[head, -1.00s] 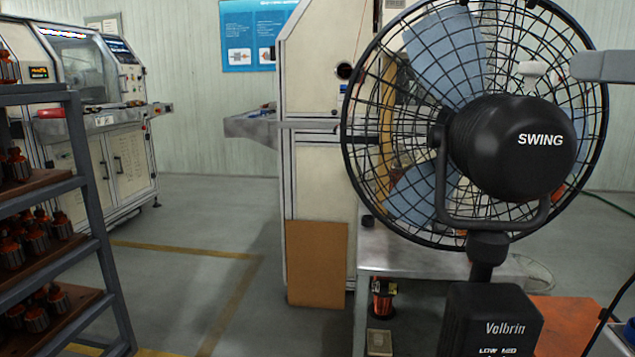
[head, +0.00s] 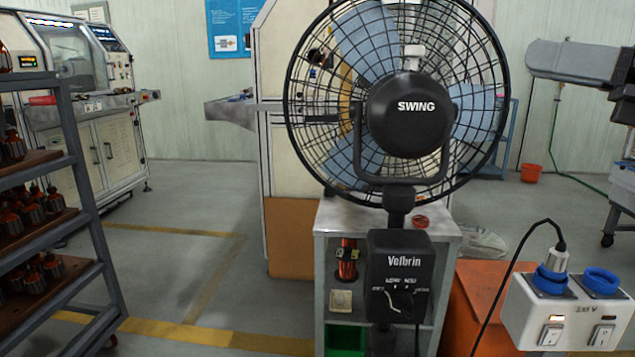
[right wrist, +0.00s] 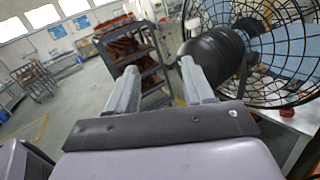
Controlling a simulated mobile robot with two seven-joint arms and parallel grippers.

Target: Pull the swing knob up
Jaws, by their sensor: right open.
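The white swing knob (head: 413,56) stands on top of the black motor housing (head: 410,128) marked SWING, at the back of the fan (head: 396,190). My right gripper (head: 533,60) is at the upper right of the head view, well to the right of the knob and apart from it. In the right wrist view my right gripper (right wrist: 160,78) is open, with nothing between its fingers. The motor housing (right wrist: 215,55) shows just beyond the right finger there; I cannot make out the knob clearly. My left gripper is not in view.
A white socket box (head: 560,315) with blue sockets and a black cable stands at the lower right. A shelf rack (head: 85,190) with orange-topped parts is at the left. A grey cabinet (head: 330,215) stands beyond the fan. Floor between rack and cabinet is clear.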

